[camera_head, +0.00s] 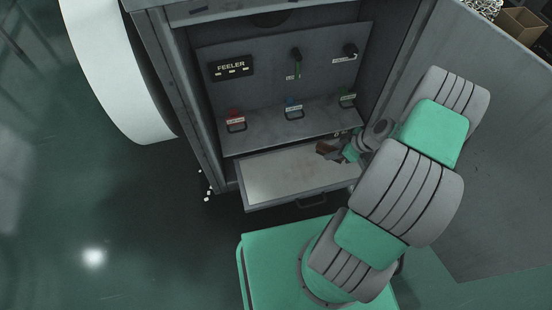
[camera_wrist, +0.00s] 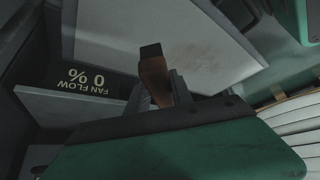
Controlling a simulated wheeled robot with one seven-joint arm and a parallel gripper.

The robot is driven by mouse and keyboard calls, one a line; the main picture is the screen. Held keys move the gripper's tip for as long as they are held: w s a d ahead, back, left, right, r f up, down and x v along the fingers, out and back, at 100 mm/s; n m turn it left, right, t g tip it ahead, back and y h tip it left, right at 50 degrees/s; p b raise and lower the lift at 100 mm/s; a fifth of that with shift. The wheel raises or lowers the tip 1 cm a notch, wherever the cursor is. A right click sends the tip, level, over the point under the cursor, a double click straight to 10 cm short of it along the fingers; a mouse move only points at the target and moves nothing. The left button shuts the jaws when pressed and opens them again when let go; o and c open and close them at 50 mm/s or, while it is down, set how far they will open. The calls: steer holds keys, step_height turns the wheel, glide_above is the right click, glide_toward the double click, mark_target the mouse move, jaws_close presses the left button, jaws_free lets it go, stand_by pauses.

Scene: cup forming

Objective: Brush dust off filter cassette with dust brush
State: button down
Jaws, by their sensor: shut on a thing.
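The filter cassette (camera_head: 275,180) is a pale flat panel in a pulled-out drawer low in the grey cabinet. In the wrist view its pale face (camera_wrist: 222,62) carries a faint brownish smudge. My gripper (camera_head: 340,151) is over the right rear part of the cassette, shut on the dust brush (camera_head: 325,147). The brush shows a brown body with a dark end in the wrist view (camera_wrist: 154,72), between the fingers of my gripper (camera_wrist: 160,94). I cannot tell whether the brush touches the cassette. Part of the brush is hidden by my gripper.
A shelf (camera_head: 270,128) above the drawer holds red, blue and green tagged items. A fan flow display (camera_wrist: 88,78) reads 0 %. The open cabinet door (camera_head: 480,150) stands at the right; open floor (camera_head: 100,205) lies left.

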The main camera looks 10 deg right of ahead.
steer(key=shift+r+p, duration=0.55)
steer(key=shift+r, duration=0.55)
